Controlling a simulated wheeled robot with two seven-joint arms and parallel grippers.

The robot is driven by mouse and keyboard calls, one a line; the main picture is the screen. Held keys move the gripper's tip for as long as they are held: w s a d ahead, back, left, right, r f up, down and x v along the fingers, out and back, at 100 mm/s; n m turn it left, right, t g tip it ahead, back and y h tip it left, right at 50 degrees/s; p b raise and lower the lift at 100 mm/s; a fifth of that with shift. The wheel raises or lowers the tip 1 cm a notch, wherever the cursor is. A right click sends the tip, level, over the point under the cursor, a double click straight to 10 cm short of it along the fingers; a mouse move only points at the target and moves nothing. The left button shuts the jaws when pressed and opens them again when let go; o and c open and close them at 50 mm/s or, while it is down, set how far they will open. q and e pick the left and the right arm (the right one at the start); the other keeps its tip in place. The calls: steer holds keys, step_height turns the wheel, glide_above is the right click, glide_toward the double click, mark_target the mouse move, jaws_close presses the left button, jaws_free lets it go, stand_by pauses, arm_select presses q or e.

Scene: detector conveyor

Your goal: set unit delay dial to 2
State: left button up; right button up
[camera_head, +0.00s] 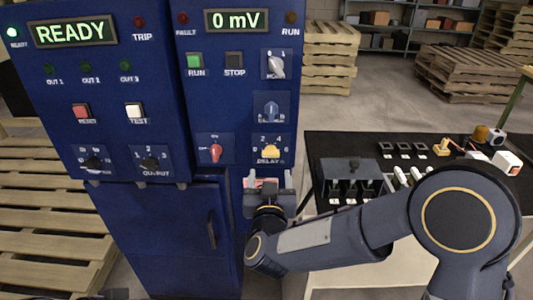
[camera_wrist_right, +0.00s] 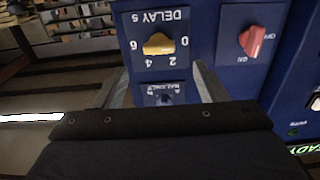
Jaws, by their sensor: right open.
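The yellow delay dial (camera_head: 270,151) is on the blue cabinet's right panel, low, above the right gripper. It also shows upside down in the right wrist view (camera_wrist_right: 158,44), where its long body lies roughly level between the 0 and 6 marks; I cannot tell which end points. My right gripper (camera_head: 268,178) is just below the dial, open and empty. Its two fingers stand apart in the right wrist view (camera_wrist_right: 163,82), with the dial beyond their tips and not touched.
A red OFF/ON knob (camera_head: 216,152) sits left of the dial, and a blue knob (camera_head: 271,110) is above it. To the right is a black-topped table (camera_head: 335,145) with several small parts. Wooden pallets (camera_head: 460,72) stand behind. The floor between is clear.

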mark_target(271, 157)
steer(key=w+p, duration=0.1)
steer(key=w, duration=0.6)
steer(key=shift+w, duration=0.25)
steer(key=shift+d, duration=0.1)
steer(key=c, duration=1)
steer(key=shift+f+m+b, duration=0.1)
steer(key=shift+m+b, duration=0.5)
steer(key=shift+b, duration=0.35)
steer(key=shift+m+b, duration=5.15)
steer(key=shift+m, duration=0.15)
